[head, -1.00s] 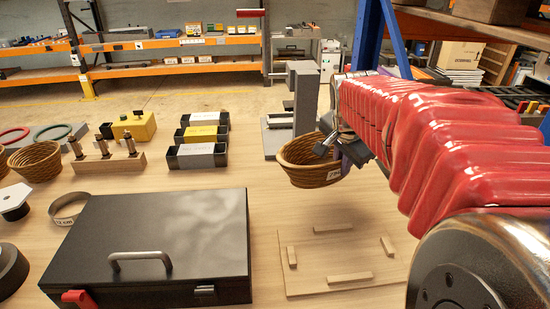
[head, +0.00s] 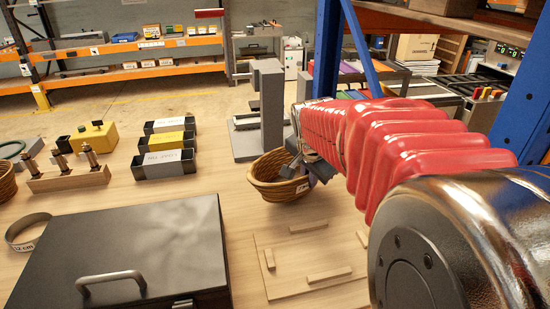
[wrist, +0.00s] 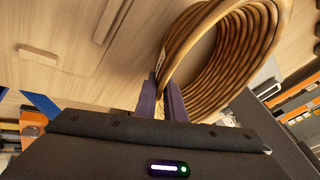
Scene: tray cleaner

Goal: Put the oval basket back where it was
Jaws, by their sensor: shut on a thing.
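The oval basket (head: 270,180) is brown wicker with a small label on its side. In the head view it hangs above the table, tilted, at the end of my arm. My gripper (head: 304,168) is shut on its right rim. In the wrist view the purple fingers of my gripper (wrist: 164,100) pinch the rim of the basket (wrist: 232,70), which fills the upper right. A pale wooden board (head: 290,240) with several raised strips lies on the table in front of and below the basket. The basket's far right side is partly hidden by my gripper.
A closed black case (head: 160,235) lies left of the board. A grey stand (head: 264,105) rises just behind the basket. Several bins (head: 165,165) stand to the left. A blue rack post (head: 325,50) is behind my arm. Another wicker basket (head: 5,182) shows at the left edge.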

